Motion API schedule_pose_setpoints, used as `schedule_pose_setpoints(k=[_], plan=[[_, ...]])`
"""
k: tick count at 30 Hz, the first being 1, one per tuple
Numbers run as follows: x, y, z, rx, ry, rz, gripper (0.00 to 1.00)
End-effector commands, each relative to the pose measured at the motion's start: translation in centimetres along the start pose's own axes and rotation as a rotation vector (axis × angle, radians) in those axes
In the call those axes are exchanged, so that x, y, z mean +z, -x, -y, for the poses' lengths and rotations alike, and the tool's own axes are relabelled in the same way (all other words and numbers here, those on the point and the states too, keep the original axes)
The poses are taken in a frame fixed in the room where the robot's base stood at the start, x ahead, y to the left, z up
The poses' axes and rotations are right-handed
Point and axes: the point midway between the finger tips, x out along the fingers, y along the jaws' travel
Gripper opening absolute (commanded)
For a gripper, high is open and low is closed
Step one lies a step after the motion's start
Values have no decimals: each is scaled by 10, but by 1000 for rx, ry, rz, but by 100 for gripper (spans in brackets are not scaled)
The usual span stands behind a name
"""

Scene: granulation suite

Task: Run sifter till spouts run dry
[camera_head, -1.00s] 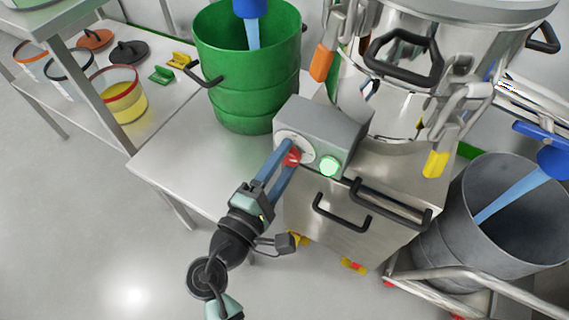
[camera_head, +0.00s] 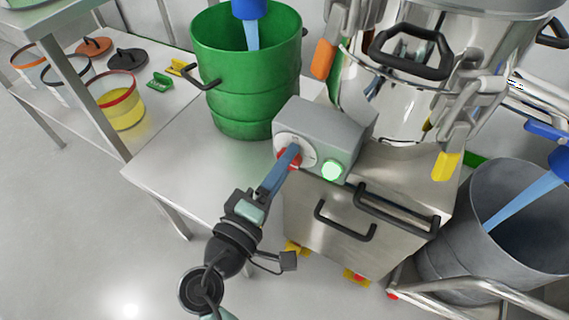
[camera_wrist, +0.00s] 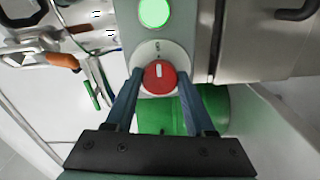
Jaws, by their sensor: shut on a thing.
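The steel sifter (camera_head: 408,112) has a grey control box (camera_head: 325,128) with a lit green lamp (camera_head: 331,169) and a red rotary knob (camera_head: 284,157). My gripper (camera_head: 291,155) is shut on the knob. In the wrist view its blue fingers stand on either side of the red knob (camera_wrist: 159,77), whose white mark lies toward the lit lamp (camera_wrist: 155,12). A pale blue stream runs from a blue spout (camera_head: 250,8) into the green drum (camera_head: 246,92). Another stream (camera_head: 522,200) runs from the right-hand blue spout (camera_head: 560,160) into the grey drum (camera_head: 450,235).
A steel bench (camera_head: 185,165) carries the green drum. A shelf at left holds a yellow-filled tub (camera_head: 121,108), other tubs, lids and small green and yellow clips. A tubular trolley frame (camera_head: 470,287) stands by the grey drum. Floor at lower left is clear.

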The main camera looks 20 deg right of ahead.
Motion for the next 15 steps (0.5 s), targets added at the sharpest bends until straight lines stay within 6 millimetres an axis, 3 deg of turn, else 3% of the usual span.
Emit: schedule_pose_setpoints(k=[7, 8, 12, 15], plan=[[0, 0, 0, -2, -4, -1, 0], [0, 0, 0, -2, -4, -1, 60], [0, 0, 0, -1, -2, -1, 84], [0, 0, 0, -1, -2, -1, 84]])
